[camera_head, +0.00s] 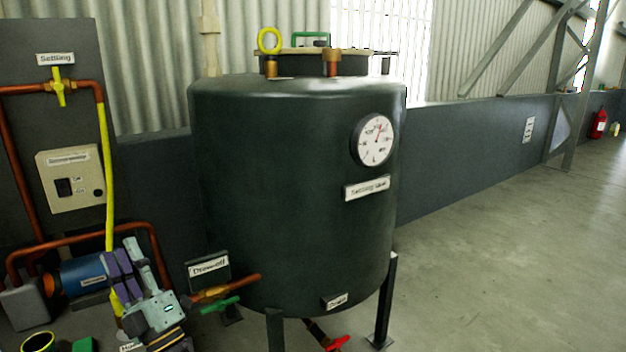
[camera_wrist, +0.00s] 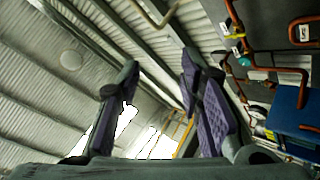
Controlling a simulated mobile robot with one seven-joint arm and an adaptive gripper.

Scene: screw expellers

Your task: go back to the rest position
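My gripper (camera_head: 124,268) is at the lower left of the head view, in front of a blue motor-like cylinder (camera_head: 84,277). In the wrist view my gripper (camera_wrist: 160,65) shows two purple-padded fingers standing apart with nothing between them. The wrist view looks past them at the corrugated wall and roof beams. No held object shows. Whether the gripper touches the blue cylinder cannot be told.
A large dark settling tank (camera_head: 290,190) on legs stands in the centre, with a gauge (camera_head: 376,140). Copper pipes, a yellow valve (camera_head: 60,86) and a switch box (camera_head: 70,180) are at left. A green-handled valve (camera_head: 220,305) is near my arm. Floor at right is clear.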

